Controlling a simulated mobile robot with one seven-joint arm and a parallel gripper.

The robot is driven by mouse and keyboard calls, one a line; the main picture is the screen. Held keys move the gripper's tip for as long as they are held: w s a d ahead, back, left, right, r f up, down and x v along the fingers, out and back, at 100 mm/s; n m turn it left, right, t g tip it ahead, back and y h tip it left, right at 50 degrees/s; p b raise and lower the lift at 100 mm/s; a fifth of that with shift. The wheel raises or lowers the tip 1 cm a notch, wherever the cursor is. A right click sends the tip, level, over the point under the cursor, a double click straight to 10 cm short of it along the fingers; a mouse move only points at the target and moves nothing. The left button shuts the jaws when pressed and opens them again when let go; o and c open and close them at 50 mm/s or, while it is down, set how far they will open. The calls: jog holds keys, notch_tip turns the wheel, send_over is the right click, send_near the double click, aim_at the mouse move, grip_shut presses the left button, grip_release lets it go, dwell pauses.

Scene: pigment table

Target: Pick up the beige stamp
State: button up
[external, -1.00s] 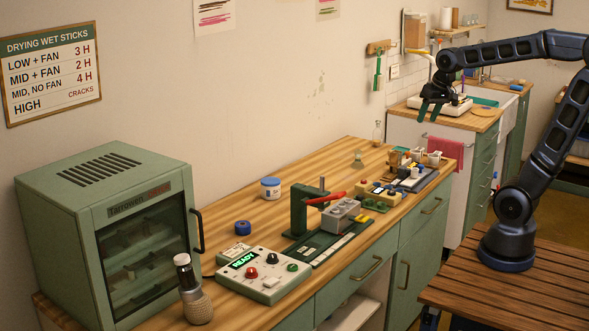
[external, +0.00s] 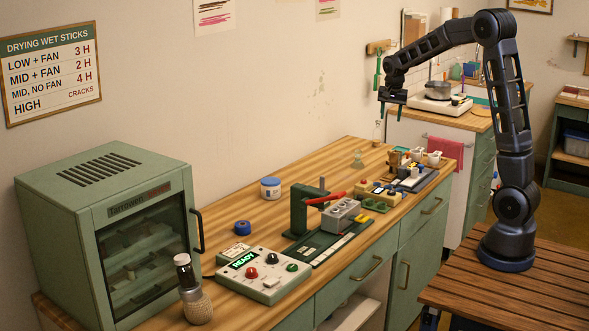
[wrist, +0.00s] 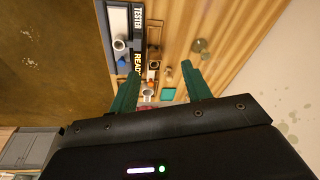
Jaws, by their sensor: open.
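My gripper (external: 391,103) is high above the far end of the workbench, pointing down, clear of everything. In the wrist view its two green fingers (wrist: 160,68) are spread apart with nothing held between them. Small objects stand well below the fingers. Among them is a small tan block (wrist: 153,65), near the middle between the fingertips in that view. A tan-brown block (external: 394,158) also shows at the far end of the bench in the external view. I cannot tell for sure which small object is the beige stamp.
A black tester panel (wrist: 138,30), white cups (external: 434,157) and a teal square (wrist: 168,94) crowd the far bench end. A green press (external: 300,212), control box (external: 262,280) and drying cabinet (external: 60,215) lie nearer.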

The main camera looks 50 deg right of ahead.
jog(key=w+d+f+m+g+h, duration=0.1)
jog(key=w+d+f+m, duration=0.2)
jog(key=w+d+f, duration=0.4)
jog(key=m+g+h, duration=0.1)
jog(key=m, duration=0.2)
send_near(389, 152)
jog(key=f, duration=0.2)
jog(key=shift+g, duration=0.3)
jog(key=x, duration=0.5)
jog(key=shift+w+d, duration=0.15)
jog(key=shift+d, duration=0.15)
jog(key=shift+w+x, duration=0.1)
jog(key=shift+x, duration=1.3)
jog(key=shift+w+x, duration=0.15)
jog(key=shift+x, duration=1.25)
jog(key=shift+s+a+f, duration=0.1)
jog(key=shift+a, duration=0.05)
jog(key=shift+c, duration=0.5)
jog(key=c, duration=0.9)
